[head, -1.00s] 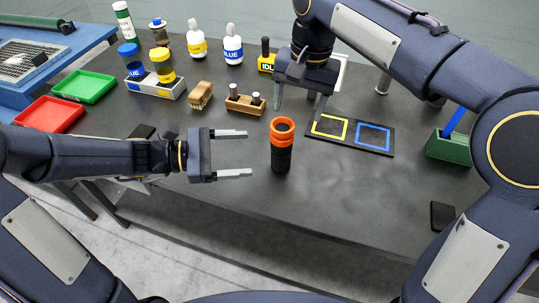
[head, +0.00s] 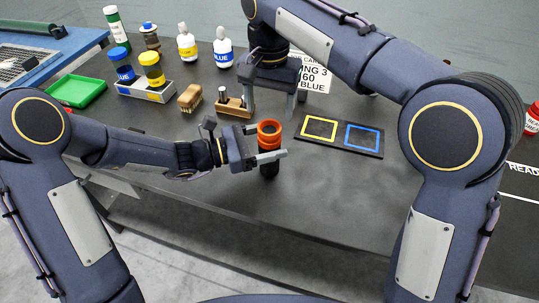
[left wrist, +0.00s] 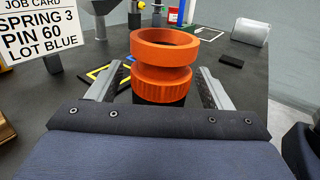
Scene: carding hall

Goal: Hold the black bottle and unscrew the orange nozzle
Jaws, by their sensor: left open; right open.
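The black bottle (head: 268,171) stands upright on the dark table, mostly hidden by my left gripper. The orange nozzle (head: 269,134) sits on its top, ring-shaped with a ribbed collar. My left gripper (head: 271,143) is open, its fingers on either side of the bottle just under the nozzle. In the left wrist view the nozzle (left wrist: 163,70) is centred between the fingers, with gaps visible at both sides. My right gripper (head: 270,103) is open and empty, pointing down above the table behind the bottle.
A black board (head: 371,151) with yellow and blue squares lies right of the bottle. A job card (head: 313,74) stands behind my right gripper. A wooden pin block (head: 234,108), a brush (head: 190,98) and several bottles are at back left. The front table is clear.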

